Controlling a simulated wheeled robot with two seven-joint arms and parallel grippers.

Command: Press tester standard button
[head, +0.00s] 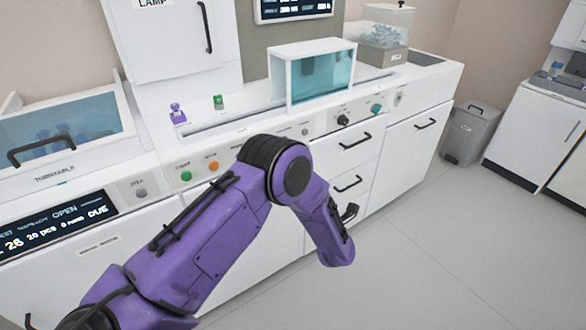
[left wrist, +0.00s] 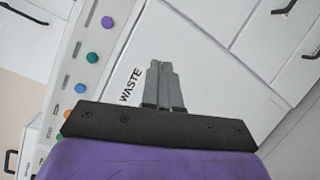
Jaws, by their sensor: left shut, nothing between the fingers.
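I cannot tell which button is the tester standard one, as the labels are too small to read. In the head view a green button (head: 186,176) and an orange button (head: 213,167) sit on the counter's front panel. A grey button (head: 141,193) is beside the display at the left. My left arm reaches across the counter front. In the left wrist view my left gripper (left wrist: 160,65) is shut and empty, in front of a white front marked WASTE.
A glass-fronted box (head: 312,75) stands on the counter, with a purple item (head: 177,114) and a green item (head: 218,102) to its left. A dark display (head: 50,229) is at the far left. A grey bin (head: 470,131) stands beyond the counter. Floor at the right is clear.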

